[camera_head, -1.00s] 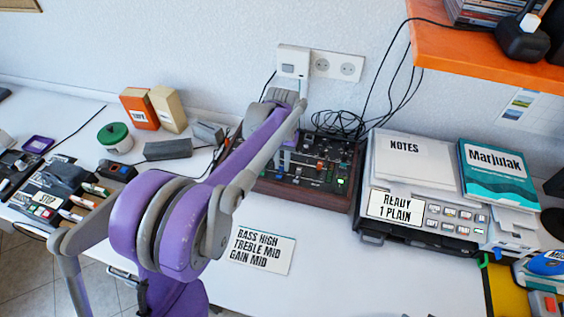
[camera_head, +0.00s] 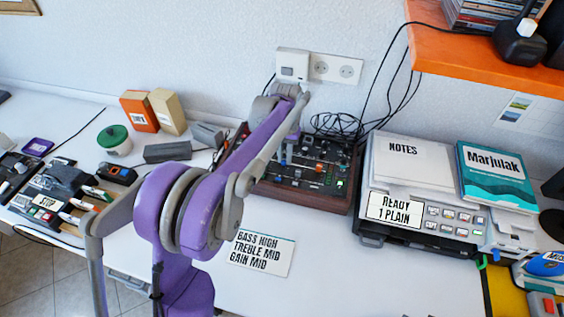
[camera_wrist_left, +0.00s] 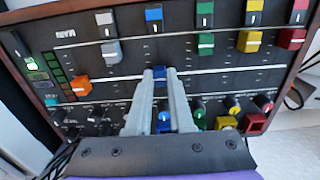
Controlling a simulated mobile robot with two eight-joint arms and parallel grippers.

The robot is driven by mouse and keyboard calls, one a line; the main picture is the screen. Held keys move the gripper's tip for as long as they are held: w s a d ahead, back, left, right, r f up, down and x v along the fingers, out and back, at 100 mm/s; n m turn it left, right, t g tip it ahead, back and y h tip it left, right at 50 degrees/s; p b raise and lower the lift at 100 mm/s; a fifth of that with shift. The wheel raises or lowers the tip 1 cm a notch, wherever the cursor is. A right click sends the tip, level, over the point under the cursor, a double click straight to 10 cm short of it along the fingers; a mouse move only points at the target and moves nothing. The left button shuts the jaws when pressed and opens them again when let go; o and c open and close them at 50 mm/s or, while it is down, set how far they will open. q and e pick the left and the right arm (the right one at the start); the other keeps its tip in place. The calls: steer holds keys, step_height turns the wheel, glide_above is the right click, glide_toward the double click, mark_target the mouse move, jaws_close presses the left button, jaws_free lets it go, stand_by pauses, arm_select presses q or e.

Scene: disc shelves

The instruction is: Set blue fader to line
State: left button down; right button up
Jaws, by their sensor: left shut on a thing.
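The mixer (camera_head: 315,197) is a dark panel with a wooden rim, standing against the wall. In the left wrist view its panel (camera_wrist_left: 125,55) fills the upper part, with coloured sliders and a pale line across the tracks. The blue fader (camera_wrist_left: 160,75) sits between my left gripper's (camera_wrist_left: 160,76) fingertips, which are shut on it. It looks roughly level with the pale line, but the fingers hide part of it. My left gripper (camera_head: 284,158) also shows over the mixer in the head view, partly behind my arm. My right gripper is not in view.
Green (camera_wrist_left: 205,44), yellow (camera_wrist_left: 249,41) and red (camera_wrist_left: 291,39) caps stand right of the blue fader, and an orange one (camera_wrist_left: 83,86) left. Knobs (camera_wrist_left: 196,123) lie close below. A printer-like machine (camera_head: 425,225) stands right of the mixer. A card (camera_head: 262,253) lies in front.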

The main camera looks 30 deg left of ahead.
mark_target(285, 158)
arm_select(q)
steer(key=shift+w+a, duration=0.1)
steer(key=shift+w, duration=0.15)
steer(key=c, duration=0.8)
jaws_free()
steer(key=shift+r, duration=0.1)
step_height(285, 158, up, 11)
steer(key=p, duration=0.1)
